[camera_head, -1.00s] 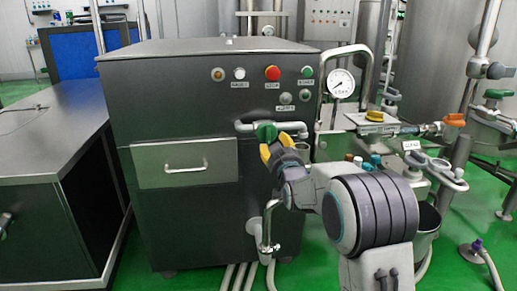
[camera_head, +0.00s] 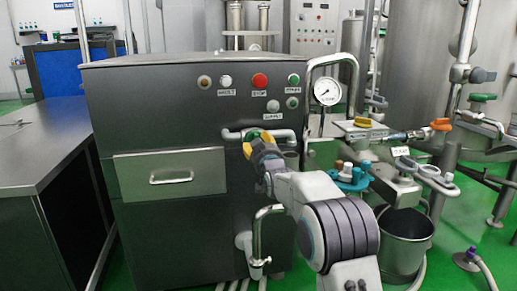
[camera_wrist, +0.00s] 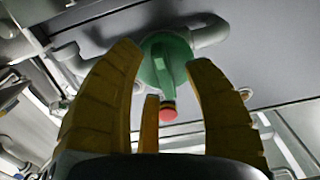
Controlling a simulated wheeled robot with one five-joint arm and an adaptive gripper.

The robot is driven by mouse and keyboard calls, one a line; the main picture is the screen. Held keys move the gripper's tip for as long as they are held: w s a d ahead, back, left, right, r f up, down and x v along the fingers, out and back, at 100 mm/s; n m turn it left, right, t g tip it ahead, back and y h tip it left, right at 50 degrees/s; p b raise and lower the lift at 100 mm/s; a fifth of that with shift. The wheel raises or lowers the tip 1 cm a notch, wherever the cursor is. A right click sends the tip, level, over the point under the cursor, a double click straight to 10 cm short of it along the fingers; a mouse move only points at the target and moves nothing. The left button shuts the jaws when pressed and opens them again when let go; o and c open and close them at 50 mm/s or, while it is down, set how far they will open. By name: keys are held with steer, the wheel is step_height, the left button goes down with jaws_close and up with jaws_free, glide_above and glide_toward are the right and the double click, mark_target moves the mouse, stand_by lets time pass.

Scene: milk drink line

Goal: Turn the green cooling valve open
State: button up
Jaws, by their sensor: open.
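The green cooling valve (camera_wrist: 165,58) sits on a grey pipe (camera_head: 283,133) on the front of the dark metal cabinet. In the wrist view its round green body and handle show between my yellow fingers, with a red-tipped end below. My gripper (camera_head: 250,147) is open, with its fingers on both sides of the valve handle. In the head view the fingers hide most of the valve, and only a bit of green (camera_head: 252,135) shows above them. I cannot tell whether a finger touches the handle.
The cabinet (camera_head: 150,120) carries a red button (camera_head: 260,80), smaller buttons and a drawer (camera_head: 172,175). A pressure gauge (camera_head: 327,91) stands to the right. Orange and blue valve handles and a metal bucket (camera_head: 403,240) are further right. A bent pipe (camera_head: 256,235) is below my gripper.

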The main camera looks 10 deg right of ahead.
steer(key=shift+w, duration=0.35)
steer(key=shift+c, duration=0.2)
jaws_close()
stand_by(0.4)
